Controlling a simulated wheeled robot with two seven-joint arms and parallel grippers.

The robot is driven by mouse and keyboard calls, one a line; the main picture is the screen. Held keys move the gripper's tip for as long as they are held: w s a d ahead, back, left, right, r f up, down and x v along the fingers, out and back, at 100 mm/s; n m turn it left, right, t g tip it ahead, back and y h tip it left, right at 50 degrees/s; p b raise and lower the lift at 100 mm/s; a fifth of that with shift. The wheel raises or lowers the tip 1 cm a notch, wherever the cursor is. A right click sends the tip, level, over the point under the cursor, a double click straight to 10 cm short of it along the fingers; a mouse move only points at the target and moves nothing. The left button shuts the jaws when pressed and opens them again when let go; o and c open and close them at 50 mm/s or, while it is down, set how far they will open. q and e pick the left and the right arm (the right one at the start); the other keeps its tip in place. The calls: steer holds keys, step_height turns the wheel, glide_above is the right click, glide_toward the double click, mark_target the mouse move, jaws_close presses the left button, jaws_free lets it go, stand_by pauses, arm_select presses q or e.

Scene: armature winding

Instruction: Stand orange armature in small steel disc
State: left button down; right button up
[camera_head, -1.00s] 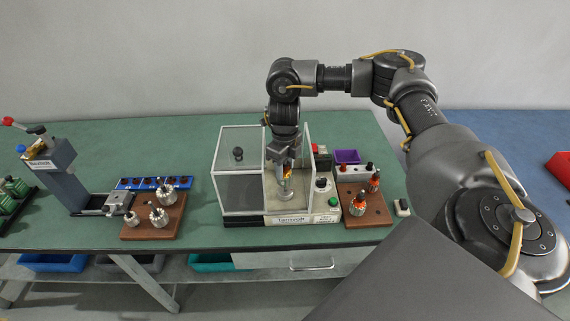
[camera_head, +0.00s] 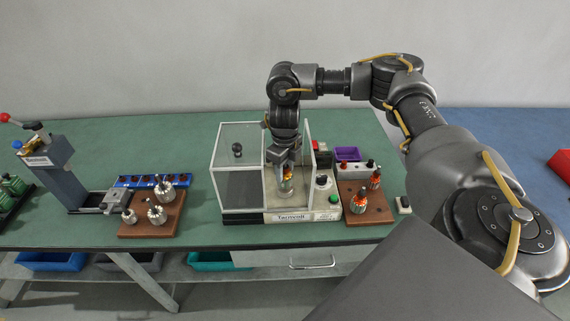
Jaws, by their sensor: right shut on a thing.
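My right gripper (camera_head: 286,165) reaches down inside the clear-walled Tarnvolt machine (camera_head: 236,190), at its open right side. It is shut on a small part with orange and yellow on it, the orange armature (camera_head: 288,174), which looks upright. The fingers hide much of it. Grey metal, apparently the small steel disc (camera_head: 287,193), shows directly below the armature. I cannot tell whether the armature is seated in it or just above it. My left gripper is not in view.
A brown board (camera_head: 362,212) with orange-topped armatures stands to the right, in front of a purple bin (camera_head: 347,154). Another brown board (camera_head: 152,228) with steel parts, a blue rack (camera_head: 128,182) and a lever press (camera_head: 62,180) stand to the left. Green table (camera_head: 100,240) is clear between.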

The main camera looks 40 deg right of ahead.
steer(key=o, duration=1.3)
steer(key=shift+r, duration=0.15)
step_height(320, 180, up, 4)
steer(key=p, duration=0.5)
steer(key=shift+r, duration=0.2)
step_height(320, 180, up, 11)
steer(key=shift+f, duration=0.15)
stand_by(0.5)
